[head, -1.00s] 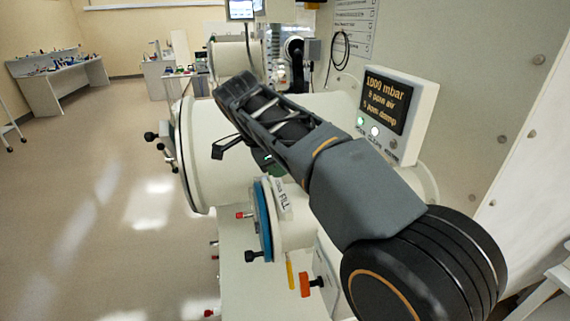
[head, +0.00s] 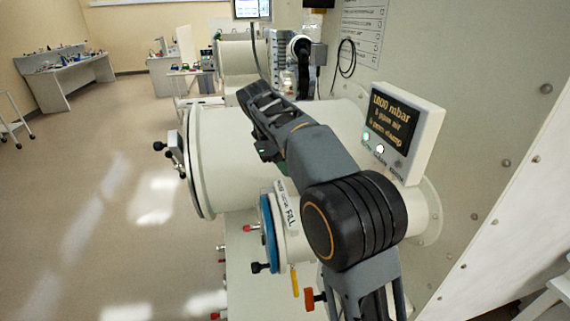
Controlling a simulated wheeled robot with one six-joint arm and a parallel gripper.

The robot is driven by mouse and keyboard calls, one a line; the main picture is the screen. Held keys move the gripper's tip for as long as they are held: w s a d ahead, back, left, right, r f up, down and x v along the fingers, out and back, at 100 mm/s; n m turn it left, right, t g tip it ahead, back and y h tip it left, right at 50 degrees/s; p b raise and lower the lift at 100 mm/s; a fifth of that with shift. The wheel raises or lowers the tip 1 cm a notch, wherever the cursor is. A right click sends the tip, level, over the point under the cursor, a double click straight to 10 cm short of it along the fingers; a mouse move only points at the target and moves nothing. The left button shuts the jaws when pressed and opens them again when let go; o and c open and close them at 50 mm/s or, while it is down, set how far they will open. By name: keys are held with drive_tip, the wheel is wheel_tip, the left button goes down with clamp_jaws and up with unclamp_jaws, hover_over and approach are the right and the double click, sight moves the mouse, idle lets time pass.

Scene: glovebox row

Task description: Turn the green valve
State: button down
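A small patch of green (head: 267,152) shows in the head view beside my forearm, above the small blue-rimmed port. It may be part of the green valve; my arm covers most of that area, so its shape and handle position cannot be told. My arm reaches from the bottom right up and left across the front of the large white cylinder.
A large white cylindrical chamber (head: 232,150) stands behind my arm. Below are a blue-rimmed port (head: 268,233) marked FILL, a yellow lever (head: 295,281) and an orange-red handle (head: 314,299). A display panel (head: 402,130) is at right. The floor (head: 90,200) at left is clear.

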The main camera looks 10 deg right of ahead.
drive_tip(key=shift+w+d+m+g+y, duration=0.35)
drive_tip(key=shift+d+m, duration=0.2)
drive_tip(key=shift+m, duration=0.5)
drive_tip(key=shift+w+d+m+g+y, duration=0.3)
drive_tip(key=shift+d+m, duration=0.25)
drive_tip(key=shift+m, duration=0.5)
drive_tip(key=c, duration=1.1)
unclamp_jaws()
